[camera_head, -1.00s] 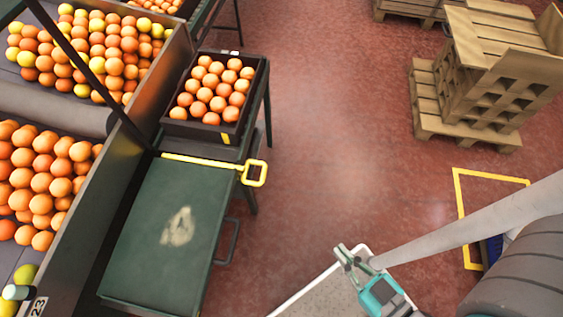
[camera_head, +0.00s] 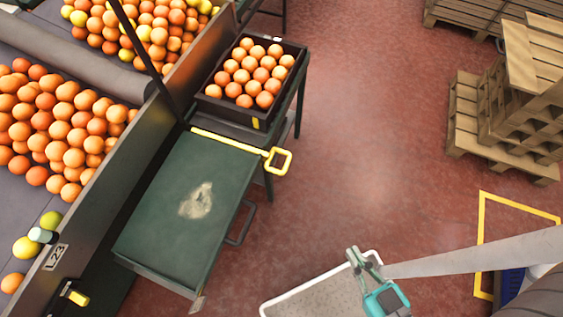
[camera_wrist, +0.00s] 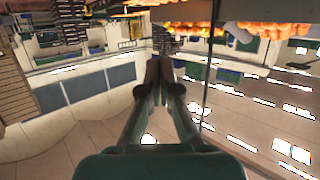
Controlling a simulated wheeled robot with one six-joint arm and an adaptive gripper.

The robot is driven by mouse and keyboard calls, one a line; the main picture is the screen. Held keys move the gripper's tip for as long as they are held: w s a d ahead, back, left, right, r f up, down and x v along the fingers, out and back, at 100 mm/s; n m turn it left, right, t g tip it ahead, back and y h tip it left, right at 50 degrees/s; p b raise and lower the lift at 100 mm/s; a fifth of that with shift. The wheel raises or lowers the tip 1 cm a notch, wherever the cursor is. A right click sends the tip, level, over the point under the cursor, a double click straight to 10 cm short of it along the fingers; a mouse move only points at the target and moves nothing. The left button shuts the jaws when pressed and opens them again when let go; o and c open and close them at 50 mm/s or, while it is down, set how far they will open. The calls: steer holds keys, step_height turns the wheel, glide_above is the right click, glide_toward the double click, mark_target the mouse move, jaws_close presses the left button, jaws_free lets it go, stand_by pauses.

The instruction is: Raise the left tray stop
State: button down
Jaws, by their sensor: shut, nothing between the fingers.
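A yellow bar stop (camera_head: 225,142) with a square loop handle (camera_head: 278,161) lies across the far end of a green table top (camera_head: 160,235), just in front of a dark tray (camera_head: 226,107) full of oranges. The loop sticks out past the table's right edge. My gripper (camera_head: 357,253) is right of and nearer than the stop, well apart from it, over a pale grey surface at the bottom. Its fingers are together and empty. In the wrist view my gripper (camera_wrist: 160,66) points towards distant walls and bins; the stop cannot be made out there.
A sorting line (camera_head: 115,185) with many oranges runs along the left, with a dark upright post. A small yellow piece (camera_head: 76,296) sits low at left. Wooden pallets (camera_head: 500,130) stand at right. The red floor (camera_head: 370,130) between is clear.

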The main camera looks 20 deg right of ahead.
stand_by(0.3)
steer(key=c, duration=1.4)
jaws_free()
steer(key=shift+f, duration=0.25)
steer(key=o, duration=0.3)
step_height(320, 180, down, 8)
steer(key=w+d+m+g+h, duration=0.1)
steer(key=m, duration=0.1)
steer(key=shift+w+f+m+g, duration=0.25)
steer(key=shift+w+m+g, duration=0.05)
steer(key=shift+w+g, duration=0.1)
steer(key=m+g+y, duration=0.2)
steer(key=m+y, duration=0.4)
steer(key=y, duration=0.6)
glide_toward(287, 163)
steer(key=x, duration=1)
steer(key=shift+f, duration=0.45)
